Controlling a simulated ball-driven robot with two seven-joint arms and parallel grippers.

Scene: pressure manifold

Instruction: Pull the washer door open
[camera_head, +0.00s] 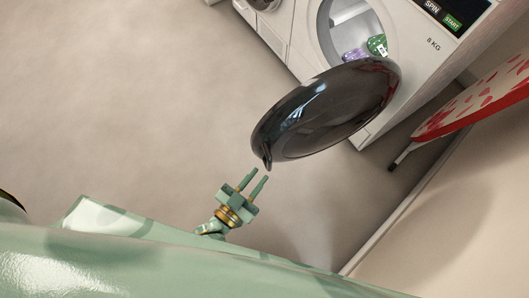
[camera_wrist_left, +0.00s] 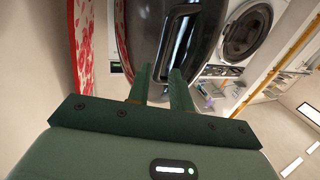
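The washer (camera_head: 405,60) is white and stands at the top right of the head view. Its dark round door (camera_head: 325,108) stands swung wide open, away from the drum opening (camera_head: 350,30). The door also fills the upper middle of the left wrist view (camera_wrist_left: 165,40), with its slot-like handle (camera_wrist_left: 180,40) showing. My left gripper (camera_head: 253,181) is just short of the door's free edge, apart from it in the head view. Its two fingers are parted with nothing between them, also in the left wrist view (camera_wrist_left: 167,78). My right gripper is not in view.
A purple and a green item (camera_head: 377,46) lie in the drum opening. A red-patterned ironing board (camera_head: 480,100) stands right of the washer. Another white machine (camera_head: 266,20) is at the top, left of the washer. The floor (camera_head: 130,100) on the left is clear.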

